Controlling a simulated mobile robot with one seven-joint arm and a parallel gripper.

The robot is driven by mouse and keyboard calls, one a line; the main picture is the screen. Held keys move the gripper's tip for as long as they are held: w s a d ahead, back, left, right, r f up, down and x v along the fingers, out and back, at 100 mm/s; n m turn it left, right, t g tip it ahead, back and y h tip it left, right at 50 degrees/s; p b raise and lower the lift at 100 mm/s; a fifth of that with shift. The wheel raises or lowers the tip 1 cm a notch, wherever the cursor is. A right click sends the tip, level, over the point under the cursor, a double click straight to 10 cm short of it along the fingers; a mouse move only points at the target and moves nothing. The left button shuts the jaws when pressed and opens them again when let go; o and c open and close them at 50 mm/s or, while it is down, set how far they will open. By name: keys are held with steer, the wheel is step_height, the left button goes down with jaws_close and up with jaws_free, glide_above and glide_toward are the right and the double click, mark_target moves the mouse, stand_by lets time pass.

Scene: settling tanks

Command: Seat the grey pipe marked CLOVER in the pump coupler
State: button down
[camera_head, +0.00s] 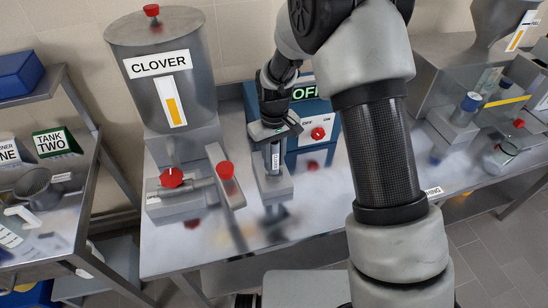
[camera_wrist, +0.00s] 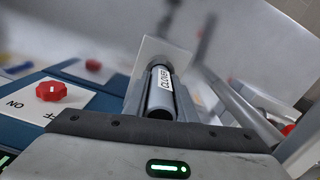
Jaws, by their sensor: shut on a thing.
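The grey pipe (camera_head: 276,160) with a white label is upright below my gripper (camera_head: 275,134). In the wrist view the pipe (camera_wrist: 160,100) shows its open round end, and its label reads CLOVER. My gripper is shut on it. The pump coupler (camera_head: 272,188) is a grey metal block on the bench, directly under the pipe. The pipe's lower end is at or just above the block; I cannot tell whether it is inside, and the contact is partly hidden.
The large CLOVER tank (camera_head: 160,90) with red-handled valves (camera_head: 226,170) stands close on the left. A blue control box with a red knob (camera_head: 318,133) is just right of my gripper. The metal bench (camera_head: 190,252) is clear in front. Shelves with bins (camera_head: 50,142) stand further left.

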steer(key=shift+f, duration=0.1)
steer(key=c, duration=1.5)
jaws_free()
steer(key=shift+o, duration=0.2)
step_height(320, 180, up, 13)
steer(key=shift+f, duration=0.2)
steer(key=s+d+r+m+t, duration=0.3)
steer(key=s+d+r, duration=0.65)
steer(key=r, duration=0.35)
steer(key=s+d+r+m+t, duration=0.1)
steer(key=s+d, duration=0.1)
steer(key=s, duration=0.4)
steer(key=s+d+r+m+t, duration=0.1)
steer(key=s+d, duration=0.2)
steer(key=s, duration=0.4)
steer(key=shift+s+r+m+t, duration=0.2)
steer(key=shift+s+m+t, duration=0.1)
steer(key=shift+m, duration=0.1)
